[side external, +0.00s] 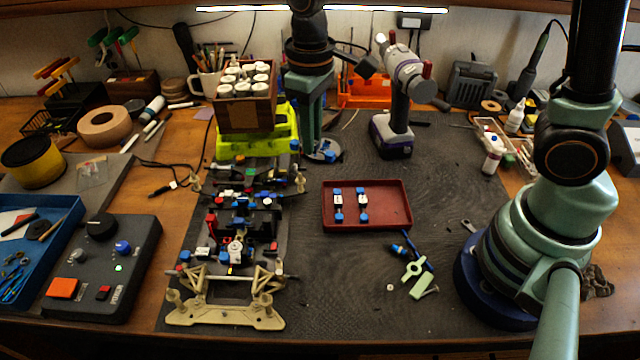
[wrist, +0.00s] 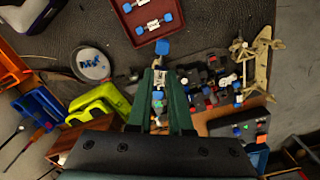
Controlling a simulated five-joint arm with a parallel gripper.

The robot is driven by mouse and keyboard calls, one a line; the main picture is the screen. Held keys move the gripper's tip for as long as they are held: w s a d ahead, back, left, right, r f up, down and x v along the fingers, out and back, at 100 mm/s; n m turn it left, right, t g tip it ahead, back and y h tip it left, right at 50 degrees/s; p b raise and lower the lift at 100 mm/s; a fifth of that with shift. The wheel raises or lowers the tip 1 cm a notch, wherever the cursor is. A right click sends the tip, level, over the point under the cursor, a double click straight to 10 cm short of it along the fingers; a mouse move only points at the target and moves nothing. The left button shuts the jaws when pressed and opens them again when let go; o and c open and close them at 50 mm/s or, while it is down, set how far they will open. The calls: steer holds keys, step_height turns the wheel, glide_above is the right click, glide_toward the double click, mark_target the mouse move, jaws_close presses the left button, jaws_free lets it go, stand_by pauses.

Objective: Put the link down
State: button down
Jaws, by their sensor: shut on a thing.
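The link has a white middle and blue ends. My gripper (wrist: 160,76) is shut on the link (wrist: 162,48), and one blue end sticks out past the green fingertips in the wrist view. In the side external view my gripper (side external: 311,140) points down behind the car chassis (side external: 228,316), left of the dark red tray (side external: 385,219). The held link is hard to make out there. Two similar links (side external: 338,202) (side external: 363,204) lie apart and side by side in the tray. The tray (wrist: 121,28) is also partly in the wrist view.
A round dish (wrist: 91,64) with small blue pieces lies near my gripper. A yellow-green stand (side external: 285,132) with a wooden box (side external: 246,117) is close on the left. A cordless driver (side external: 397,120) stands to the right. The tray's right part is bare.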

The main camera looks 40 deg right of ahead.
steer(key=s+d+r+m, duration=0.2)
steer(key=d+r+m, duration=0.15)
steer(key=d, duration=0.75)
step_height(320, 180, up, 2)
steer(key=m, duration=0.9)
glide_above(376, 207)
step_height(376, 207, down, 19)
steer(key=shift+f, duration=0.1)
steer(key=shift+f, duration=0.1)
steer(key=c, duration=1.1)
jaws_free()
